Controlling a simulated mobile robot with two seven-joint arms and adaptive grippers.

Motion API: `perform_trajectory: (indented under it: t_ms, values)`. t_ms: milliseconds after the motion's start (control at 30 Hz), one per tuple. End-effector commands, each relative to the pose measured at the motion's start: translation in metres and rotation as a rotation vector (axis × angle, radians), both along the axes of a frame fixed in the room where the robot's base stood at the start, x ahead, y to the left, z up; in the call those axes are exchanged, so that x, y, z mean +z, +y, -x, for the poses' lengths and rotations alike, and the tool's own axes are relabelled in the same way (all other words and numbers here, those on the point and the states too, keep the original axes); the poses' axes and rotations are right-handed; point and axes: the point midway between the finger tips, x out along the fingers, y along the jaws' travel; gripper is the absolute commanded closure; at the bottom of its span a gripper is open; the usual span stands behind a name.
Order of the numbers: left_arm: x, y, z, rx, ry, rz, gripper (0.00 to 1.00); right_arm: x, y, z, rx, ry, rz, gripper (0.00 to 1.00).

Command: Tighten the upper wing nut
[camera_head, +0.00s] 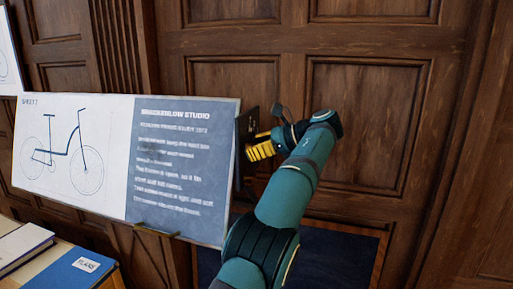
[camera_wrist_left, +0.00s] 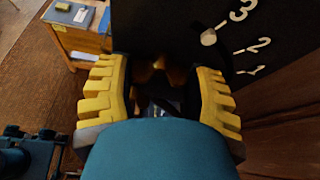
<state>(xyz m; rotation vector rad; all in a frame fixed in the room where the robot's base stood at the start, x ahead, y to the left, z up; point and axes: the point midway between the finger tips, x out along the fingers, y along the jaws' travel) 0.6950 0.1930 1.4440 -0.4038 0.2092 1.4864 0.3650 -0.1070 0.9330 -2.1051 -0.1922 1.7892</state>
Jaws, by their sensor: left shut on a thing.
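My left gripper (camera_head: 256,147) is at the right edge of the drafting board (camera_head: 182,172), beside a dark upright plate (camera_head: 240,150). In the left wrist view its yellow ridged fingers (camera_wrist_left: 160,88) stand either side of a brass-coloured piece (camera_wrist_left: 163,72), which looks like the upper wing nut. The gripper is shut on it. The piece is blurred and in shadow, and its wings are partly hidden by the gripper. In the left wrist view the dark plate (camera_wrist_left: 160,25) carries marks 3, 2 and 1 and a pale round knob (camera_wrist_left: 208,37). My right gripper is not in view.
The board shows a bicycle drawing and a printed text panel. A brass-coloured fitting (camera_head: 155,231) sits at its lower edge. A blue folder (camera_head: 78,270) and a book (camera_head: 22,243) lie at the lower left. A panelled wooden wall (camera_head: 375,90) is close behind the board.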

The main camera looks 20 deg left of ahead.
Motion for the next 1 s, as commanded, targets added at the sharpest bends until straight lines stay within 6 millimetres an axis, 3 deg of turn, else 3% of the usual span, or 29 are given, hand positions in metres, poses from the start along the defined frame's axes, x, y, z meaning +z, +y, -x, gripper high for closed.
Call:
perform_trajectory:
  t_ms: [433,467,500,533,1000]
  values:
    - [-0.0003,-0.0001,0.0,0.0,0.004,0.0,0.8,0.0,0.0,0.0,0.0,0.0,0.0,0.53]
    - [-0.0003,-0.0001,0.0,0.0,0.004,0.0,0.32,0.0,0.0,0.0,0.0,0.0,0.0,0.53]
    - [-0.0003,-0.0001,0.0,0.0,0.004,0.0,0.18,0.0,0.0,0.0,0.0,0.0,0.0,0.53]
    - [-0.0003,-0.0001,0.0,0.0,0.004,0.0,0.11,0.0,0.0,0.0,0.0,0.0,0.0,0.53]
    - [-0.0001,-0.0001,0.0,0.0,0.003,0.0,0.11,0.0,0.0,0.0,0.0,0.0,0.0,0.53]
